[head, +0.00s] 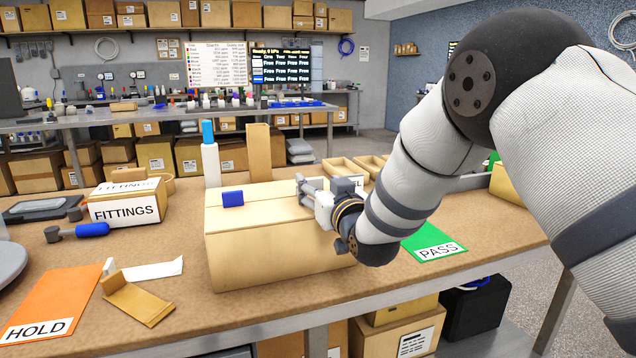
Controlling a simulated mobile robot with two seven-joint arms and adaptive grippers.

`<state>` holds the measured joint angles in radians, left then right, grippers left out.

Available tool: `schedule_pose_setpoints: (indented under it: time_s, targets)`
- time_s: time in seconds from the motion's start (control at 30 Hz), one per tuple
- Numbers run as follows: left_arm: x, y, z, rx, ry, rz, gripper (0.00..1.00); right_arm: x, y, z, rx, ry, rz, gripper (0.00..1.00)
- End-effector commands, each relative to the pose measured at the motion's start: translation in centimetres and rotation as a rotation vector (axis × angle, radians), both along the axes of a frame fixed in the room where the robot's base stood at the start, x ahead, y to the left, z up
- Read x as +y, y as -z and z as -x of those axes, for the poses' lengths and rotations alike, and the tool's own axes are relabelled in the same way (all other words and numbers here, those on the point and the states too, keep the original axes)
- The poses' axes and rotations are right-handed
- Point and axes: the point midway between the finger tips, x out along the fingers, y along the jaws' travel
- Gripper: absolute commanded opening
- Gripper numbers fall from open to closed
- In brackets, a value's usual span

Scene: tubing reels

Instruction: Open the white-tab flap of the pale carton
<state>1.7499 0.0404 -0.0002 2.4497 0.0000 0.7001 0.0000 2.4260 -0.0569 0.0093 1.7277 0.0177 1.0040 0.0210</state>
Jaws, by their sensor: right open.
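The pale carton (265,257) sits on the near bench in the middle of the head view, with its top flaps lying closed. A blue tab (232,198) shows on the left part of its top. I cannot make out a white tab; my right gripper covers part of the carton's right top. My right gripper (303,188) is open, reaching in from the right just over or on the top near the seam. Whether it touches the carton is unclear. My left gripper is not in view.
A white bottle with a blue cap (210,160) and an upright tan piece (258,153) stand behind the carton. A FITTINGS box (125,207) is left. An orange HOLD sheet (55,300) and tan holder (140,300) lie front left; a green PASS sheet (428,240) lies right.

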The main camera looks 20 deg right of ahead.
Motion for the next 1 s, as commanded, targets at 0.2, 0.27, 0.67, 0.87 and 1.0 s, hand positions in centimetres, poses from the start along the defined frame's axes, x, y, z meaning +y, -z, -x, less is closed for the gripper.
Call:
schedule_pose_setpoints:
  time_s: [0.2,0.27,0.67,0.87,1.0]
  targets:
    - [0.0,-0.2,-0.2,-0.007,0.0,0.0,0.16,0.1,-0.1,-1.8,-0.001,0.0,0.0,0.53]
    - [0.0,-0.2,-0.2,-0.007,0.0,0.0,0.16,0.1,-0.1,-1.9,0.0,0.0,0.0,0.53]
    - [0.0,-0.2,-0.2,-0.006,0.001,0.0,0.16,0.1,-0.1,-1.9,0.0,0.0,0.0,0.01]
    - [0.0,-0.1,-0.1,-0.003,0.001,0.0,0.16,0.1,0.0,-2.0,0.001,0.0,0.0,0.0]
    - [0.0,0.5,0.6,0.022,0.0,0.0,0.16,0.1,0.0,-2.9,0.001,0.0,0.0,0.0]
